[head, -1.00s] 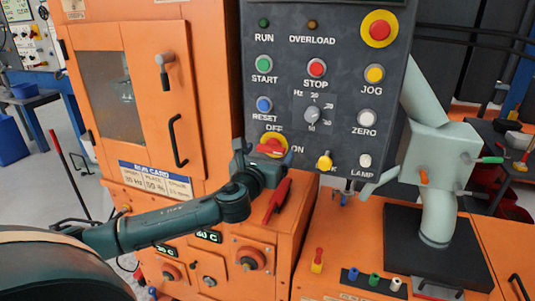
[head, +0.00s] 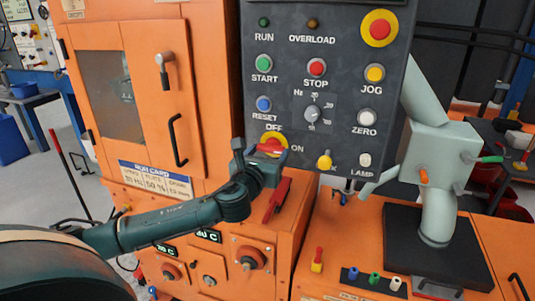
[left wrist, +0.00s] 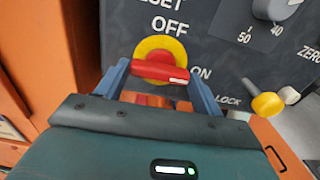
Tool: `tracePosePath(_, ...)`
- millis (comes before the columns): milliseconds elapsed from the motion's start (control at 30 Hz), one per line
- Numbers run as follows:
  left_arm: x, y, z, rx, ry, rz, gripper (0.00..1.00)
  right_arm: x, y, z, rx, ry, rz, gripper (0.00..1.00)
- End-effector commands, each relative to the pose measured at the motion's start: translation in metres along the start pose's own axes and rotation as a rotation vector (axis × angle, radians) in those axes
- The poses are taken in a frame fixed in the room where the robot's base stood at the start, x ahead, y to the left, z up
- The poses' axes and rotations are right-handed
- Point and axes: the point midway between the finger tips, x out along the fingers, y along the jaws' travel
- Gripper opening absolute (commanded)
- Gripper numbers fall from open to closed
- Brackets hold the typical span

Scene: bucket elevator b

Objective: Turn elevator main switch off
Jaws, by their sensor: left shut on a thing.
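The main switch is a red handle (head: 270,147) on a yellow disc (head: 272,136) low on the dark control panel (head: 335,95). OFF is printed above it and ON to its right. In the left wrist view the red handle (left wrist: 160,68) lies nearly level, tilted slightly down to the right. Its white-marked end points toward ON. My left gripper (head: 263,151) is at the switch, with one blue-grey finger at each end of the handle, shut on it. The left gripper's fingers (left wrist: 161,82) also show in the left wrist view. My right gripper is not in view.
A yellow lock knob (head: 324,160) and a white lamp button (head: 365,160) sit right of the switch. A red lever (head: 277,201) stands just below my gripper. A large orange cabinet (head: 205,75) is at left. A grey-green pipe assembly (head: 438,155) stands at right.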

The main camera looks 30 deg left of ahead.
Motion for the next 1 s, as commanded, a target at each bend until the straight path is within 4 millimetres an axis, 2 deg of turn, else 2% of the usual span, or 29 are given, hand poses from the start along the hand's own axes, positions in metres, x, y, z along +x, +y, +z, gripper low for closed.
tracePosePath(367, 0.0, -0.0001, 0.0003, -0.224, 0.001, 0.001, 0.44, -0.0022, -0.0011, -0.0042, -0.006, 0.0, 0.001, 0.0)
tracePosePath(1000, 0.0, 0.0001, 0.0001, -0.834, 0.0, 0.001, 0.44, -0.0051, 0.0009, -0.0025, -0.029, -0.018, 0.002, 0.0)
